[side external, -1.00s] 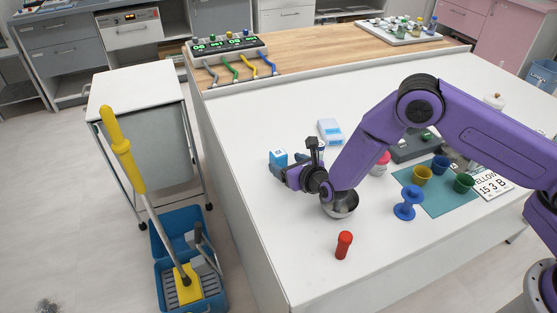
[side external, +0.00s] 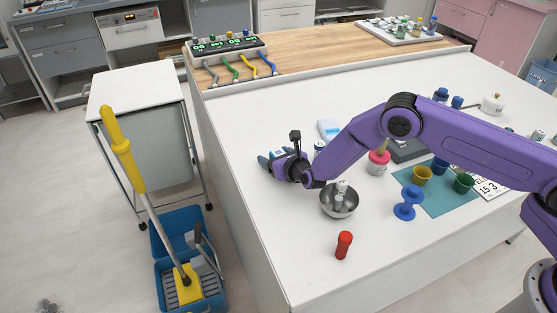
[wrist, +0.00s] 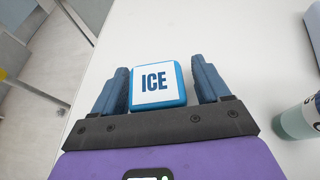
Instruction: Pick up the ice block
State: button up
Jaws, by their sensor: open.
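The ice block (wrist: 158,84) is a small blue block with a white top face lettered "ICE". In the wrist view it lies between the two blue fingers of my gripper (wrist: 161,85), with a narrow gap on each side. In the side view my gripper (side external: 271,160) is low over the white table near its left edge, and its fingers and wrist mostly hide the block (side external: 277,153). The fingers are open and stand on either side of the block. The block appears to rest on the table.
A metal bowl (side external: 338,201) with a pale object inside stands to the right of my gripper. A red cylinder (side external: 343,245) and a blue spool-shaped piece (side external: 408,203) stand nearer the front. A pale blue-white box (side external: 328,129) lies behind. The table's left edge is close.

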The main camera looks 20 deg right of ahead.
jog(key=c, duration=1.1)
jog(key=shift+r, duration=0.15)
